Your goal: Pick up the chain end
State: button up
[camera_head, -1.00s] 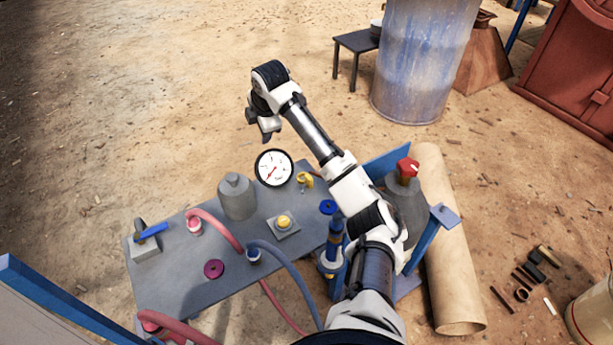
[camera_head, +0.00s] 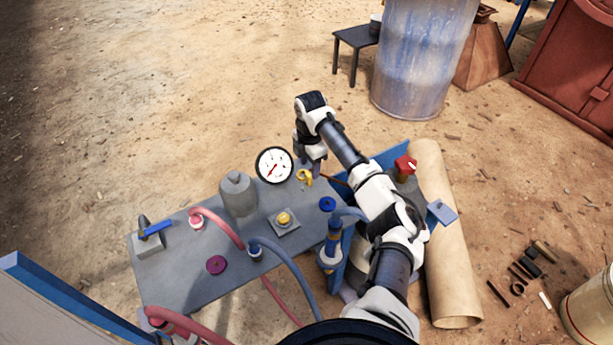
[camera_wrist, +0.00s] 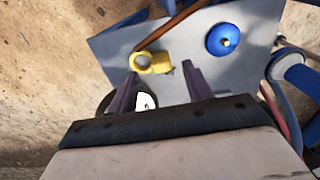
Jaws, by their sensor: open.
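No chain with clear links shows. A thin brown strand (camera_head: 335,181) runs from near my gripper toward the blue stand in the head view. It crosses the top of the wrist view (camera_wrist: 176,24) as a smooth brown bar; I cannot tell whether it is the chain. My gripper (camera_wrist: 160,74) points down over the bench's far right corner, with its two dark fingers apart and nothing between them. In the head view the gripper (camera_head: 312,166) is small and its tips are partly hidden. A yellow fitting (camera_wrist: 152,63) lies just beyond the fingertips.
The grey bench (camera_head: 180,260) carries a round gauge (camera_head: 275,165), a grey bottle (camera_head: 238,194), hoses and a blue knob (camera_head: 327,204). The blue stand (camera_head: 392,158) holds a red-valved cylinder (camera_head: 405,165). A tan roll (camera_head: 450,255) lies right.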

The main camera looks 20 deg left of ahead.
aim_at(309, 174)
jog(key=f, duration=0.2)
jog(key=f+p, duration=0.1)
jog(key=f, duration=0.1)
jog(key=shift+s+f, duration=0.2)
jog(key=shift+f, duration=0.05)
jog(key=shift+c, duration=0.3)
jog(key=c, duration=1)
